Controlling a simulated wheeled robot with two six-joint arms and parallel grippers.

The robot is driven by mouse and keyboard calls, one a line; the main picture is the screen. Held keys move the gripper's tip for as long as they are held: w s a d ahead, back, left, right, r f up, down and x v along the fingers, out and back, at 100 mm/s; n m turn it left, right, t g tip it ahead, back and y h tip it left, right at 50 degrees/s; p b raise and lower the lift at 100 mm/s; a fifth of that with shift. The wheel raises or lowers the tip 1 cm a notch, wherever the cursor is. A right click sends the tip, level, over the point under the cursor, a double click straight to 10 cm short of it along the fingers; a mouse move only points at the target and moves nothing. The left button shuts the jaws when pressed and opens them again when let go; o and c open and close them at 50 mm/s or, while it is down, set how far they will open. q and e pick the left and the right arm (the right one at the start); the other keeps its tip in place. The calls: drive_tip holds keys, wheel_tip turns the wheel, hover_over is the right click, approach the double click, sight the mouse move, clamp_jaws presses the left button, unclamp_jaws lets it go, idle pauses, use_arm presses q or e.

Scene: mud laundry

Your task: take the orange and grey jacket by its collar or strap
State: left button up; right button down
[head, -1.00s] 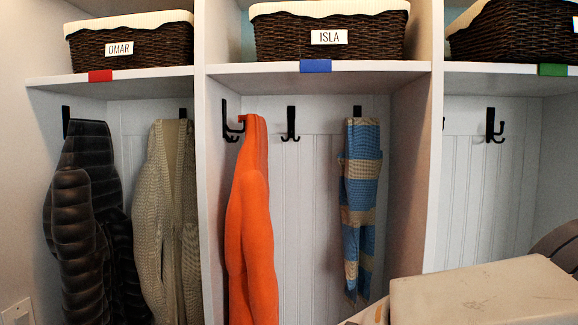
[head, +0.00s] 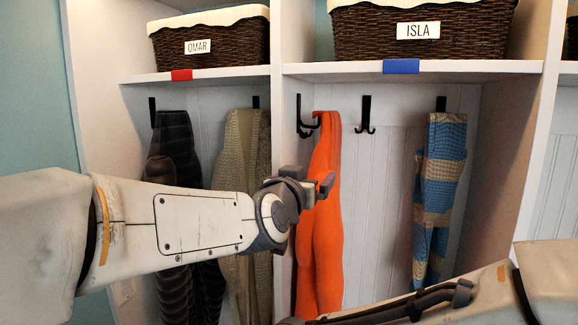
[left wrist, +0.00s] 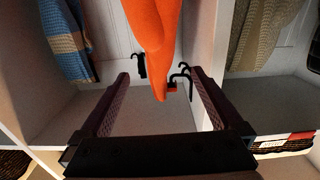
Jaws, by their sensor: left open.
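The orange jacket (head: 320,215) hangs in the middle cubby from a black double hook (head: 305,122) on the left partition. No grey part of it shows. In the left wrist view, which is upside down, the jacket (left wrist: 157,40) narrows to its top, with a small orange strap (left wrist: 171,87) at the hook. My left gripper (head: 322,185) is open and empty, in front of the jacket's upper part in the head view. In the left wrist view the jacket's top appears between the fingertips (left wrist: 160,75), apart from both. My right arm enters at lower right; its gripper does not show.
A blue plaid garment (head: 438,190) hangs to the right, past an empty hook (head: 366,115). A dark puffer jacket (head: 172,150) and a beige knit (head: 240,155) hang in the left cubby. The shelf (head: 480,67) with baskets runs above; partitions flank the orange jacket.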

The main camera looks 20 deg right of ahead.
sight(319, 163)
use_arm(q)
drive_tip(key=p+x, duration=0.1)
drive_tip(key=x, duration=0.2)
drive_tip(key=p+x, duration=0.2)
drive_tip(key=x, duration=0.2)
drive_tip(key=p+x, duration=0.1)
drive_tip(key=x, duration=0.2)
drive_tip(key=shift+w+d+r, duration=0.15)
drive_tip(key=shift+w+r, duration=0.25)
drive_tip(key=shift+w+d+f+p, duration=0.1)
drive_tip(key=shift+w+d+p, duration=0.35)
drive_tip(key=shift+w, duration=0.1)
